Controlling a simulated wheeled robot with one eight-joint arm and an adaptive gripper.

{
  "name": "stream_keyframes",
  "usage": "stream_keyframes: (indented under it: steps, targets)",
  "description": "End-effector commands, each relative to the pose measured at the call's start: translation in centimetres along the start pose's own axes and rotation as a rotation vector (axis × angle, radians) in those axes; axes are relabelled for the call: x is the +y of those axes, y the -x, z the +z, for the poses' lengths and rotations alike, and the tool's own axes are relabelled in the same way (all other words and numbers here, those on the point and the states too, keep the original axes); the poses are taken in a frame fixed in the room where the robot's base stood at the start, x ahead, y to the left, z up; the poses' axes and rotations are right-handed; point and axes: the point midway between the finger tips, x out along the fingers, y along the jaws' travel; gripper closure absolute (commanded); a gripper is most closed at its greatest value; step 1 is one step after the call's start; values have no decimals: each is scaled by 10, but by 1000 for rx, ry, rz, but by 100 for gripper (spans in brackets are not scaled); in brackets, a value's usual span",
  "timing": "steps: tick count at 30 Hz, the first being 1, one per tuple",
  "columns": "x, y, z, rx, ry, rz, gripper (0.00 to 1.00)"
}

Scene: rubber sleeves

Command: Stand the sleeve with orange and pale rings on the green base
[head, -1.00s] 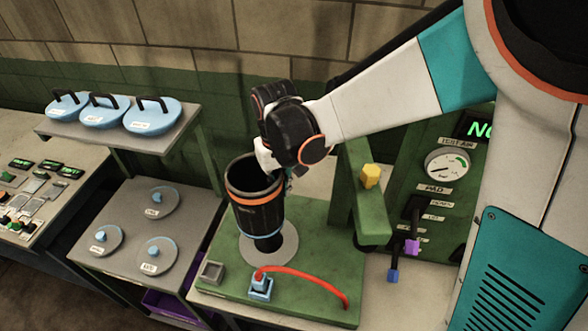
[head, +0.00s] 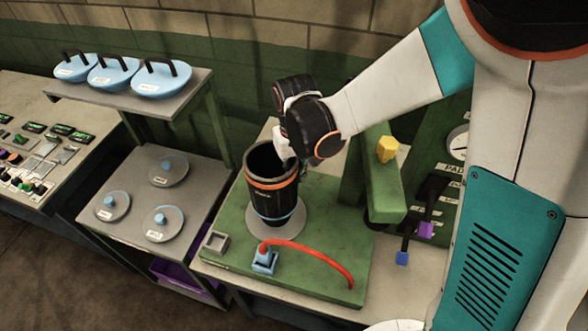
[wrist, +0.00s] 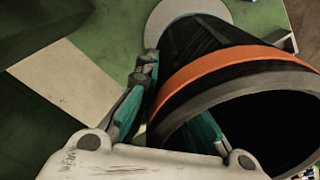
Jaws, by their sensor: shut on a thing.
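The black sleeve (head: 270,197) has an orange ring near its top and a pale ring near its bottom. It stands upright over the round grey disc (head: 297,229) on the green base (head: 330,245). Its lower end is at or just above the disc; I cannot tell whether it touches. My gripper (head: 288,160) is shut on the sleeve's wall at the rim, from above. In the wrist view the sleeve (wrist: 225,65) shows its orange ring and open dark mouth, with one finger outside the wall and one inside. The sleeve's underside is hidden.
A green post with a yellow knob (head: 387,149) stands right of the sleeve. A red hose (head: 320,262) and blue fitting (head: 264,260) lie in front, near a small grey square socket (head: 215,241). Grey lids (head: 168,222) and blue handled lids (head: 160,80) are at left.

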Motion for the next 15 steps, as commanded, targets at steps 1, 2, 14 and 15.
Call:
stream_keyframes:
  steps: [1, 2, 14, 15]
  targets:
    - [0, -4, 0, 0, 0, 0, 100]
    - [0, -6, 0, 0, 0, 0, 100]
    - [0, -43, 1, 0, 0, 0, 100]
    - [-1, -47, 2, 0, 0, 0, 100]
